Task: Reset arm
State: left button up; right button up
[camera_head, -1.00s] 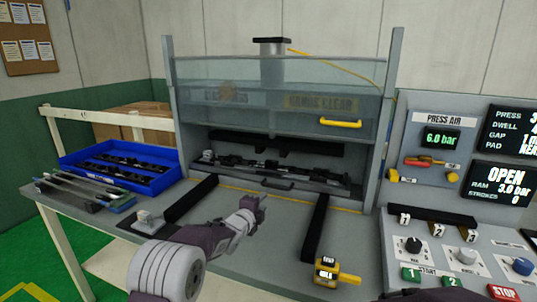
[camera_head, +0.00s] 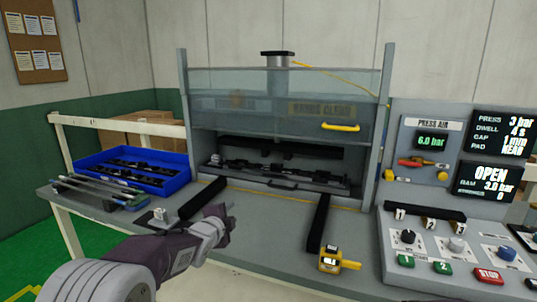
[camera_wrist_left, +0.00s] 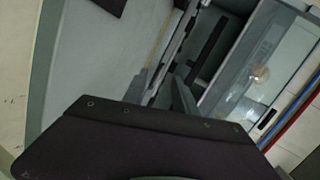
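My left arm reaches in from the bottom left in the head view. Its gripper (camera_head: 228,222) hangs over the bench (camera_head: 265,232) in front of the press, between two black rails. I cannot make out a gap between its fingers in the head view. In the left wrist view the grey fingers (camera_wrist_left: 178,97) show beyond the dark wrist housing, and nothing is clearly held. The press (camera_head: 280,120) has its clear guard raised, with dark trim parts (camera_head: 280,172) lying in its lower bay. My right gripper is not in view.
A blue tray (camera_head: 172,186) of dark clips stands at the left, with several long strips (camera_head: 95,188) before it. A yellow gauge (camera_head: 338,261) sits near the bench's front right. The control panel (camera_head: 440,245) with knobs and buttons is at the right.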

pick_arm(q)
jog(key=s+a+f+n+g+y, duration=0.15)
jog(key=s+f+n+g, duration=0.4)
jog(key=s, duration=0.65)
jog(key=s+a+f+n+g, duration=0.25)
jog(key=s+f+n, duration=0.35)
jog(key=s+f, duration=0.4)
jog(key=s+a+f+n+g+y, duration=0.15)
jog(key=s+f+n+g, duration=0.4)
jog(key=s, duration=0.75)
notch_tip(320, 180, up, 12)
jog(key=n+p, duration=0.1)
jog(key=p, duration=1.1)
jog(key=shift+a+r+h+p, duration=0.15)
jog(key=shift+h+p, duration=0.15)
jog(key=shift+p, duration=0.1)
